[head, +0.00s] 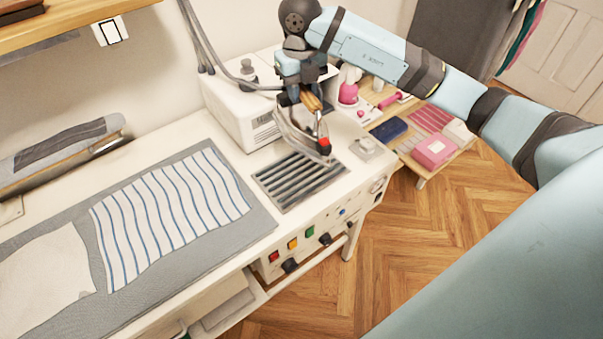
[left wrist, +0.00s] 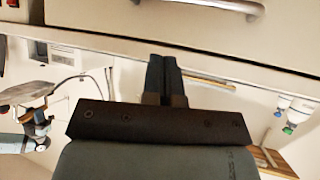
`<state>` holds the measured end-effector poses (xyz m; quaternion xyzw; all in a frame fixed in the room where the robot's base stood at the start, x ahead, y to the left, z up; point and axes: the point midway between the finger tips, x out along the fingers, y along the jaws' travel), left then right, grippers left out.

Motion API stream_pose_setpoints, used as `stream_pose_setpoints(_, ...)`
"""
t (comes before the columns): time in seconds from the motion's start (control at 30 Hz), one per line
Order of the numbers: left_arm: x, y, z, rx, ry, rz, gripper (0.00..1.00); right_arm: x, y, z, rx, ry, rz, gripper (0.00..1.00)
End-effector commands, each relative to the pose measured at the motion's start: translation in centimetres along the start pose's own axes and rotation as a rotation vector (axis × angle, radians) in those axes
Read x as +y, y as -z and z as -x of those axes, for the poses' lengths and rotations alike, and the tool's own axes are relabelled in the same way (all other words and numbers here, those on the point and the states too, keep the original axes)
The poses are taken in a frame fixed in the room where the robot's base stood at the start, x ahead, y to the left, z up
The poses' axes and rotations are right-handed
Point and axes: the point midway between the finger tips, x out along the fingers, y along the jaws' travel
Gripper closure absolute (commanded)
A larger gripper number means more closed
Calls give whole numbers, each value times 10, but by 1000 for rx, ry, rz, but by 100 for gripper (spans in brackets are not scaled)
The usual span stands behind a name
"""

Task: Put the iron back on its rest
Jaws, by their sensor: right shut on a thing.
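The iron (head: 296,128) has a metal body, a wooden handle and a red part at its front. My right gripper (head: 309,92) is shut on the handle, which it partly hides. The iron hangs at the far edge of the slatted dark metal rest (head: 300,180), with its lower end just over the rest's far right corner. I cannot tell whether they touch. The rest's slats are bare. In the left wrist view my left gripper (left wrist: 164,75) has its two dark fingers together with nothing between them. It does not show in the head view.
A white boxy unit (head: 240,110) with hoses stands behind the iron. Striped cloth (head: 170,210) lies on the grey pad to the left. A low side table holds a pink box (head: 435,150) and other small things. Buttons line the table front.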

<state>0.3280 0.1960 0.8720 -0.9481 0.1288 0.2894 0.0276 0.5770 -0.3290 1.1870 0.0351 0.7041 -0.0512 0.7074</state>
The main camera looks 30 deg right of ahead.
Motion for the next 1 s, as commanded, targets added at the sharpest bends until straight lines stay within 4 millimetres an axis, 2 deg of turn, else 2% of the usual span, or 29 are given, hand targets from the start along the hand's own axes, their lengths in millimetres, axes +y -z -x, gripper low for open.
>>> stream_pose_setpoints(0.4,4,-12,-9,2,-10,-4,100,-20,-18,9,6,-12,-776,100)
stream_pose_setpoints(0.6,3,-15,-12,4,-12,-8,100,-29,-24,12,14,-14,-1099,100)
stream_pose_setpoints(0.8,3,-16,-13,7,-13,-10,100,-34,-27,15,20,-15,-1299,100)
stream_pose_setpoints(1.0,3,-17,-14,8,-13,-11,100,-35,-28,8,26,-14,-1368,100)
